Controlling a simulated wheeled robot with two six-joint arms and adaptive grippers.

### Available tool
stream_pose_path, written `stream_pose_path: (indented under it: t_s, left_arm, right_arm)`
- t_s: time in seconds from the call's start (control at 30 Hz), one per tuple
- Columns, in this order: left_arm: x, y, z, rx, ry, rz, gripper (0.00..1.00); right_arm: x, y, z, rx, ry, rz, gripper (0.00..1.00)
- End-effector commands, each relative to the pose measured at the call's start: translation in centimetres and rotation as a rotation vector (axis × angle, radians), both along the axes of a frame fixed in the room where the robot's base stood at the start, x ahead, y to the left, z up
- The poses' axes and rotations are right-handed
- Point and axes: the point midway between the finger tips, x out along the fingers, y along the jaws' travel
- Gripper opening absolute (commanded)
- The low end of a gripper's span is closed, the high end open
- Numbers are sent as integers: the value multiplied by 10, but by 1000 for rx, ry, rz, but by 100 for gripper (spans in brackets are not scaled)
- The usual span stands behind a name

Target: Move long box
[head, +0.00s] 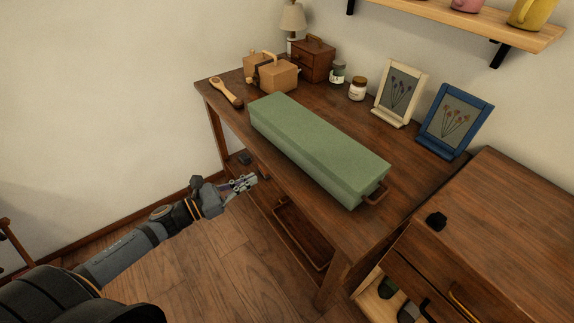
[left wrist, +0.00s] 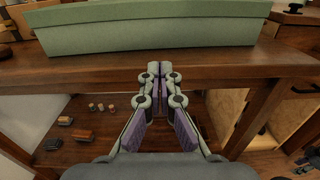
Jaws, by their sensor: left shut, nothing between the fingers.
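A long green box (head: 315,146) lies along the front part of a wooden table, with a brown handle (head: 376,194) at its near right end. In the left wrist view the box (left wrist: 150,30) spans the top, beyond the table's front edge. My left gripper (head: 252,181) is shut and empty, in front of the table's front edge and below the tabletop. In the left wrist view its fingertips (left wrist: 160,68) meet, apart from the box.
The wooden table (head: 228,112) also holds a brush (head: 226,92), a small brown chest (head: 312,61), jars, a cream frame (head: 401,92) and a blue frame (head: 455,121). A cabinet (head: 510,215) stands at right. A lower shelf (head: 302,236) lies under the tabletop.

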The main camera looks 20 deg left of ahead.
Motion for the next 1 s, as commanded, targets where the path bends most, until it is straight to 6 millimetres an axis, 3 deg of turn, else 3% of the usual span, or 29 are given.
stream_pose_path:
  t_s: [0.1, 0.33, 0.67, 1.0]
  left_arm:
    - [11, -8, -7, -1, -7, 2, 0]
    - [31, -24, -3, -4, -8, 6, 0]
    - [67, -52, 5, -13, -7, 8, 0]
    - [99, -78, 1, -6, -1, 5, 0]
  right_arm:
    - [27, 1, -6, 0, -14, 1, 40]
    - [57, 4, 4, 2, -24, 1, 40]
    - [45, 3, 8, 1, -15, 0, 40]
    - [30, 2, 2, 0, -10, 1, 40]
